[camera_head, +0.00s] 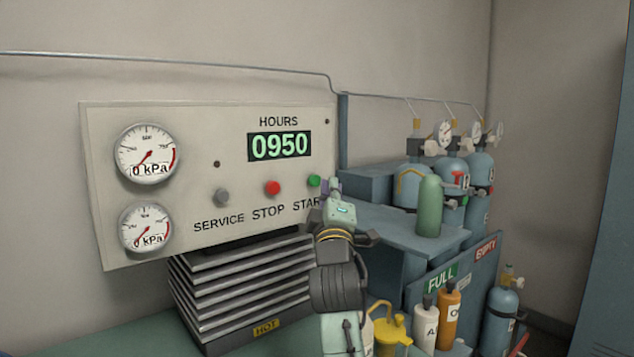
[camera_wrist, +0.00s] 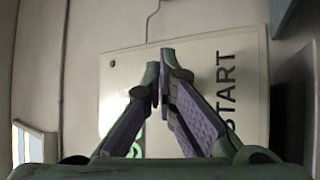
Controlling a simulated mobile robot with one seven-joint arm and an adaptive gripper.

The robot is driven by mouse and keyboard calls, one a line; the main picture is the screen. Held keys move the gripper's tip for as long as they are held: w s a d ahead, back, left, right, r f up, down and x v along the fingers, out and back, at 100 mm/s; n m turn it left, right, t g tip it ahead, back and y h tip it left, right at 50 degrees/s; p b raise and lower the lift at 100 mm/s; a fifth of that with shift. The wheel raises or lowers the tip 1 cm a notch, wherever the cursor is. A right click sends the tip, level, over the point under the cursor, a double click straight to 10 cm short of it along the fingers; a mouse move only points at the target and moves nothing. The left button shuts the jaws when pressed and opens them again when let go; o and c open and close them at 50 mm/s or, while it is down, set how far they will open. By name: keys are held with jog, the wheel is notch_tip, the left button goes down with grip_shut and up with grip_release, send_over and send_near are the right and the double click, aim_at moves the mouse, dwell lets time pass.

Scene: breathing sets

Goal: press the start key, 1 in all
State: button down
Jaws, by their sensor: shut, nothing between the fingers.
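The green start key (camera_head: 314,181) sits on the pale control panel (camera_head: 190,125), above the word START, at the right end of a row of keys. My gripper (camera_head: 328,188) is shut and empty, with its fingertips just right of the key in the head view. I cannot tell whether they touch it. In the wrist view the closed fingertips (camera_wrist: 161,80) point at the panel beside the sideways START label (camera_wrist: 226,98). The key is hidden there behind the fingers.
The red stop key (camera_head: 272,188) and grey service key (camera_head: 222,197) lie to the left. The hours display (camera_head: 280,146) reads 0950; both gauges (camera_head: 147,153) read 0 kPa. Below are black fins marked HOT (camera_head: 266,327). A blue shelf with a green cylinder (camera_head: 430,206) stands at right.

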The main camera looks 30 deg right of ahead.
jog(key=shift+w, duration=0.4)
jog(key=shift+w+a, duration=0.1)
jog(key=shift+w, duration=0.55)
dwell(0.9)
jog(key=shift+s, duration=1)
jog(key=shift+s, duration=0.1)
jog(key=shift+s+d+b, duration=0.15)
jog(key=shift+s+b, duration=0.1)
jog(key=shift+s, duration=0.95)
jog(key=shift+s+d+b, duration=0.1)
jog(key=shift+s+b, duration=0.1)
jog(key=shift+s, duration=1)
jog(key=shift+f, duration=0.1)
